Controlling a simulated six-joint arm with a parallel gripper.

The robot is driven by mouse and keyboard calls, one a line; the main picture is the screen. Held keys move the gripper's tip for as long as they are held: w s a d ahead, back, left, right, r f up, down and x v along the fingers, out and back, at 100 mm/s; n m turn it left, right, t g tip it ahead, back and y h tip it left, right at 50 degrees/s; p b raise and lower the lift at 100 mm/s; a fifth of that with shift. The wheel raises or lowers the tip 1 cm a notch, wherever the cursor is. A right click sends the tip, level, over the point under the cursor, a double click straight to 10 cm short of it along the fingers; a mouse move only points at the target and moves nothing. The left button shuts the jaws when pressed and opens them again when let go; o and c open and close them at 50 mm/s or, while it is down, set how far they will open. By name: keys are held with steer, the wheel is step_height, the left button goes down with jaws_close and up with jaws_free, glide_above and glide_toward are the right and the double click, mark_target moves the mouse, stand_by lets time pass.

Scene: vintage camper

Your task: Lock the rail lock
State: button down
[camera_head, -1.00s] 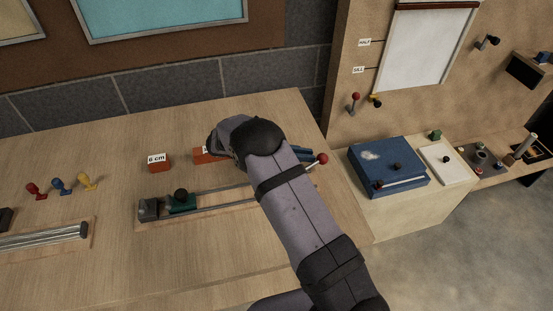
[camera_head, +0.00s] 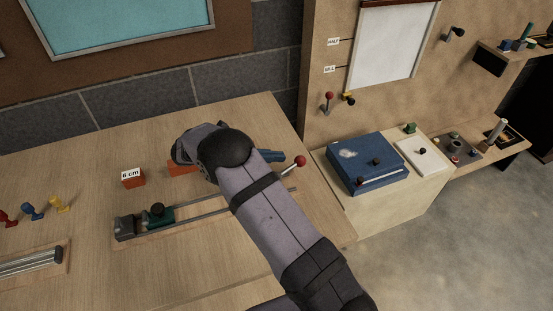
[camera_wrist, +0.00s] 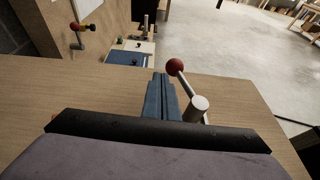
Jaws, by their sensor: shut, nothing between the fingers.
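The rail lock appears to be the lever with a red ball (camera_head: 300,161) at the right end of the rail. In the wrist view the red ball (camera_wrist: 174,67) tops a thin rod beside a pale cylinder (camera_wrist: 198,108). My gripper (camera_head: 276,156) is shut and empty, its blue fingers just left of the ball; they also show in the wrist view (camera_wrist: 160,84). I cannot tell whether they touch the lever. The two-bar rail (camera_head: 205,206) carries a green carriage (camera_head: 160,217) with a black knob, near the grey end block (camera_head: 125,228). My arm hides part of the rail.
An orange "6 cm" block (camera_head: 132,178) and another orange block (camera_head: 183,168), partly hidden by my wrist, stand behind the rail. A blue box (camera_head: 365,160) sits on a lower counter to the right. The table behind the rail is mostly clear.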

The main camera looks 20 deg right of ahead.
steer(key=v, duration=0.2)
steer(key=b+v, duration=0.1)
steer(key=v, duration=0.2)
steer(key=shift+s+a, duration=0.1)
steer(key=shift+s, duration=0.15)
steer(key=s+m+y+p, duration=0.1)
steer(key=s+m+y, duration=0.3)
steer(key=s, duration=0.4)
steer(key=s+m+y, duration=0.4)
steer(key=s+m, duration=0.2)
steer(key=s, duration=0.1)
steer(key=s+m+y+p, duration=0.1)
steer(key=s+m+y, duration=0.4)
steer(key=s, duration=0.3)
steer(key=shift+s+a+f+p, duration=0.2)
steer(key=shift+s+a+p, duration=0.15)
steer(key=shift+a, duration=0.05)
steer(key=shift+s+a+f+m+t+y, duration=0.1)
steer(key=shift+s+a+m+t+y, duration=0.15)
steer(key=shift+m, duration=0.35)
steer(key=shift+s+a+f+m+t+y, duration=0.15)
steer(key=shift+s+m, duration=0.2)
steer(key=shift+m, duration=0.25)
